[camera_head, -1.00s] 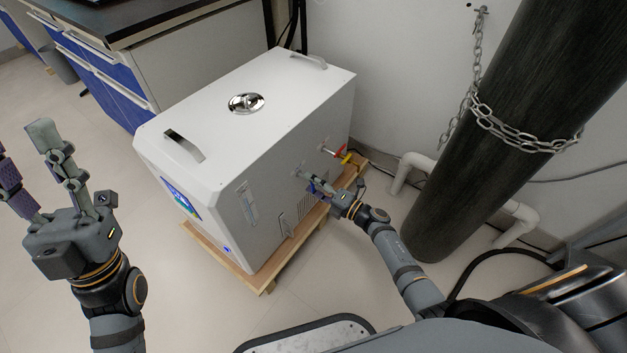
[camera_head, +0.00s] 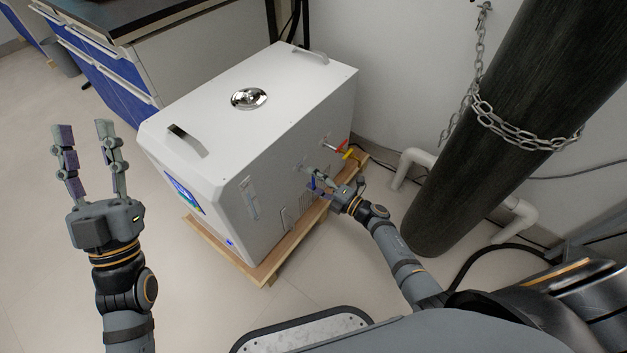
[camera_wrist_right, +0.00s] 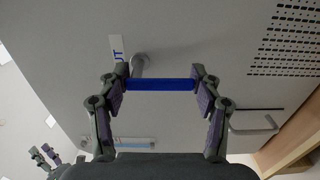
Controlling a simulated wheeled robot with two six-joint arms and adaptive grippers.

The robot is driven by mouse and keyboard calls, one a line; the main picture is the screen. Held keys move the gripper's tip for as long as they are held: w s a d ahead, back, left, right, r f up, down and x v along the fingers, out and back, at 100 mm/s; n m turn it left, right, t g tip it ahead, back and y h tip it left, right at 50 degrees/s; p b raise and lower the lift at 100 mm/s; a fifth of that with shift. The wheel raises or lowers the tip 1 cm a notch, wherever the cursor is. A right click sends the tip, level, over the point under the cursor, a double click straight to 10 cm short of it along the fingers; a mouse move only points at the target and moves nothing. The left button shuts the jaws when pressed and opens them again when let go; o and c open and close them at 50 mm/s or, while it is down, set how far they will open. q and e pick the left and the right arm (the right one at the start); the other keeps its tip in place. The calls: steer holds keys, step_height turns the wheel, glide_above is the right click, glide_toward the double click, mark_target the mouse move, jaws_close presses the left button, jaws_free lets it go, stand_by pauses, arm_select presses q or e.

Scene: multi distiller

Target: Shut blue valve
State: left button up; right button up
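The blue valve handle (camera_head: 312,183) is on the side of the white distiller (camera_head: 240,110), partly hidden by my right gripper in the head view. In the right wrist view the blue handle (camera_wrist_right: 161,85) is a flat bar across the picture, below a round metal pipe stub. My right gripper (camera_head: 342,178) is at the valve. Its fingers (camera_wrist_right: 161,90) are wide apart, one at each end of the bar; whether they touch it I cannot tell. My left gripper (camera_head: 83,128) is open and empty, raised left of the distiller.
A red valve handle (camera_head: 334,146) and a yellow one (camera_head: 348,154) are further back on the same side. The distiller stands on a wooden pallet (camera_head: 262,270). A dark chained cylinder (camera_head: 480,150) and a white pipe (camera_head: 405,165) stand to the right.

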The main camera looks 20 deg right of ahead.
steer(key=o, duration=0.4)
steer(key=v, duration=1.2)
